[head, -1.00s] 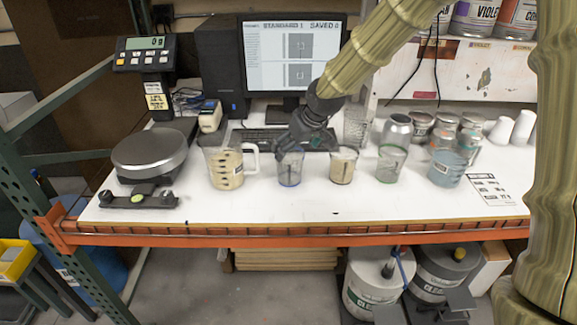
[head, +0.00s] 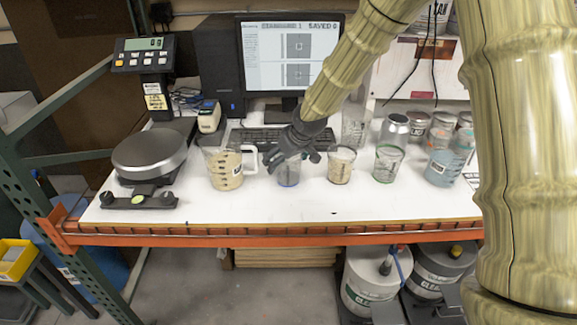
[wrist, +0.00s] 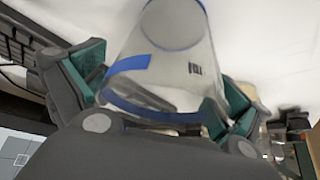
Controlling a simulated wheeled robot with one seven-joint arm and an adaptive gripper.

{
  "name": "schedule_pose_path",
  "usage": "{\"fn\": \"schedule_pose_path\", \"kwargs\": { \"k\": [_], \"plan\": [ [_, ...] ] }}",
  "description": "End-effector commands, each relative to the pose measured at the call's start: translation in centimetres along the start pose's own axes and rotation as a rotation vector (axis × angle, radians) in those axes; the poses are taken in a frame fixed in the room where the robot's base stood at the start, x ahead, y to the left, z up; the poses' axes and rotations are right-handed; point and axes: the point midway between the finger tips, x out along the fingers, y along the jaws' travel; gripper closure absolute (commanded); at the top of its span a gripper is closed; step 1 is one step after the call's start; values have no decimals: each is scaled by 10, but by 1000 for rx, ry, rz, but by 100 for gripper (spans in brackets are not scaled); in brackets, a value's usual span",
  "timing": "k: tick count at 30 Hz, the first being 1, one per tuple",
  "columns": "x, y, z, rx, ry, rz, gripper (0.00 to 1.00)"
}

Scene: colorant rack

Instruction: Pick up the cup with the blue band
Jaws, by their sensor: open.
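The clear cup with the blue band (head: 289,179) stands on the white bench between the measuring jug and a beige-filled cup. In the wrist view the cup (wrist: 175,60) lies between the two finger pads, its blue band crossing its wall. My gripper (head: 285,160) is at the cup from behind and above and hides its upper part in the head view. In the wrist view my gripper (wrist: 155,100) is open, with one green-padded finger on each side of the cup. I cannot tell whether either pad touches it.
A measuring jug (head: 224,170) with beige contents stands close on the left. A beige-filled cup (head: 341,166) and a green-banded cup (head: 388,164) stand to the right. A keyboard (head: 262,138) and monitor (head: 290,58) are behind. The front bench strip is clear.

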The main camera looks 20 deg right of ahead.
Motion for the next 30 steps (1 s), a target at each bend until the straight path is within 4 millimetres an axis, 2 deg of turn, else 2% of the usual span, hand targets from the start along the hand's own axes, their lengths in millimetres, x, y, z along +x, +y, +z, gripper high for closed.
{"fn": "schedule_pose_path", "kwargs": {
  "k": [8, 12, 15, 30],
  "plan": [
    [2, 0, 0, 0, 0, 0, 1],
    [1, 0, 0, 0, 0, 0, 26],
    [2, 0, 0, 0, 0, 0, 30],
    [1, 0, 0, 0, -1, 0, 33]
  ]
}}
